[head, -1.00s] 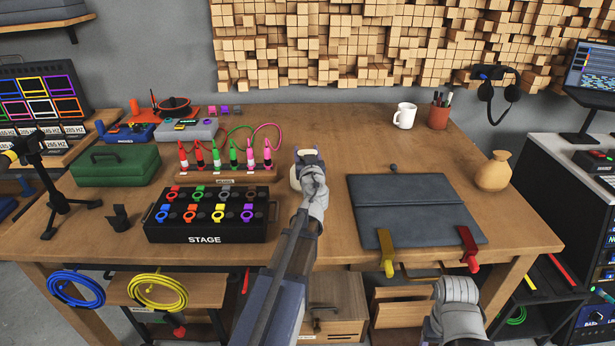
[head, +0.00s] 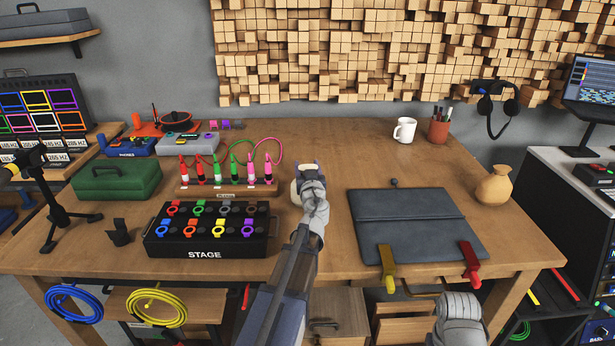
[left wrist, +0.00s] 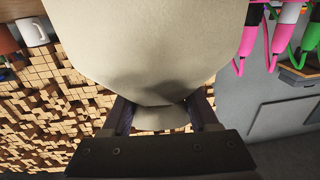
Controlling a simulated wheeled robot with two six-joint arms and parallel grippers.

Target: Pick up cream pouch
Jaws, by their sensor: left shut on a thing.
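The cream pouch (left wrist: 150,45) fills the upper middle of the left wrist view, with its narrow neck between the two fingers. My left gripper (left wrist: 160,117) is shut on that neck. In the head view, the left gripper (head: 308,170) is over the middle of the table, and a small cream patch of the pouch (head: 291,194) shows beside it. The wrist hides most of the pouch there, and I cannot tell whether it touches the table. My right wrist shows at the lower right of the head view; its fingers are not visible.
A tan pouch (head: 494,185) stands at the table's right. A grey folder (head: 405,215) with yellow and red clamps lies right of my left gripper. A cable stand (head: 225,188) and a STAGE box (head: 206,238) are to the left. The table (head: 340,150) behind the gripper is clear.

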